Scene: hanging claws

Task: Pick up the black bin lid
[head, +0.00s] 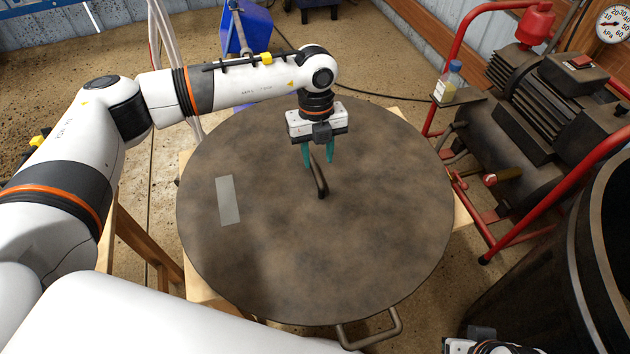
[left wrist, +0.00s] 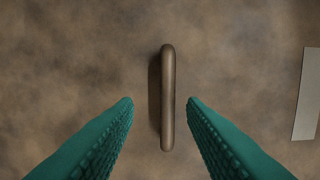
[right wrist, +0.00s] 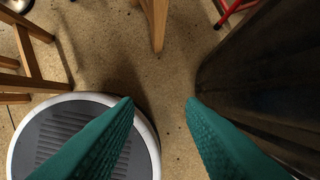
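The bin lid (head: 290,250) is a large round disc, brown-black and mottled, lying flat on a wooden stand in the head view. A dark bar handle (head: 320,178) rises from its middle; the handle also shows upright in the left wrist view (left wrist: 168,100). My left gripper (head: 318,165) points down over the handle, its green fingers open on either side of it. In the left wrist view both fingertips are apart from the bar. My right gripper (right wrist: 160,103) is open and empty, low beside the dark bin.
A dark open bin (head: 540,270) stands at the lower right. A compressor (head: 540,100) on a red frame is behind it. A blue bin (head: 247,30) is at the back. A metal loop (head: 370,335) sticks out at the lid's front edge. A grey strip (head: 228,200) lies on the lid.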

